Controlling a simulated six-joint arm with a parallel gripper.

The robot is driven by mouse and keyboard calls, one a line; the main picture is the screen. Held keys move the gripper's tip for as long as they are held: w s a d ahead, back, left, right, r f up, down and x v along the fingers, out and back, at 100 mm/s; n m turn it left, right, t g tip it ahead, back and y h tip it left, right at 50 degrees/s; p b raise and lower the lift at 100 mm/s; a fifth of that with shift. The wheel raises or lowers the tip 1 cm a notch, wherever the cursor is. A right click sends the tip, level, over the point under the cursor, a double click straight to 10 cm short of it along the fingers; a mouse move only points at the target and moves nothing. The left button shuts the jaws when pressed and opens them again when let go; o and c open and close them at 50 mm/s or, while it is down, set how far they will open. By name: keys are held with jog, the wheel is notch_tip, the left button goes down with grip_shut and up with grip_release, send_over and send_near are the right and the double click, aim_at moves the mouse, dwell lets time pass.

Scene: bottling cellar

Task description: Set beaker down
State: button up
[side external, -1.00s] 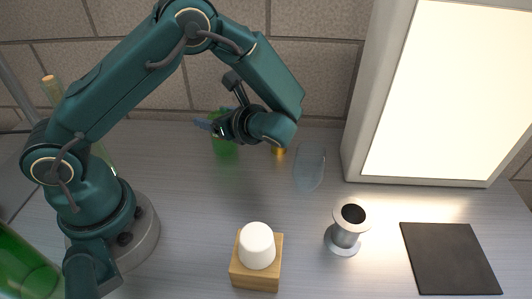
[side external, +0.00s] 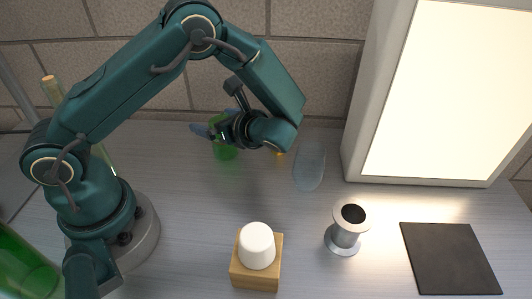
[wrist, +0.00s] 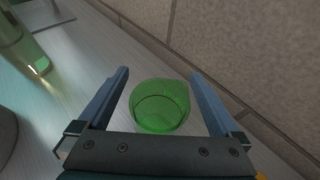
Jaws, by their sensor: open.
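The beaker looks like a green, clear-walled cup (side external: 226,152). In the side view it stands upright on the grey table near the back wall, partly hidden by my gripper (side external: 215,122). In the wrist view the beaker (wrist: 160,107) lies between the two blue fingers of my gripper (wrist: 160,74). The fingers are spread wide, with a visible gap on each side of the beaker. My gripper is open and does not appear to touch it.
A clear glass piece (side external: 309,168) and a small amber item (side external: 280,153) are to the right. A metal jigger (side external: 346,231), a white stopper on a wooden block (side external: 256,272), and a black mat (side external: 450,259) lie in front. A bright panel (side external: 445,90) stands at right.

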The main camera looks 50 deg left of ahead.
jog(key=v, duration=1.2)
jog(key=s+r+n+t+h, duration=0.2)
jog(key=s+n+h, duration=0.3)
jog(key=n, duration=0.4)
jog(key=s+d+r+n+t+h, duration=0.1)
jog(key=s+r+n+t+h, duration=0.2)
jog(key=s+n+h, duration=0.3)
jog(key=r+n+h, duration=0.1)
jog(key=n+h, duration=0.1)
jog(key=n, duration=0.1)
jog(key=shift+r+t+h, duration=0.2)
jog(key=shift+t+h, duration=0.1)
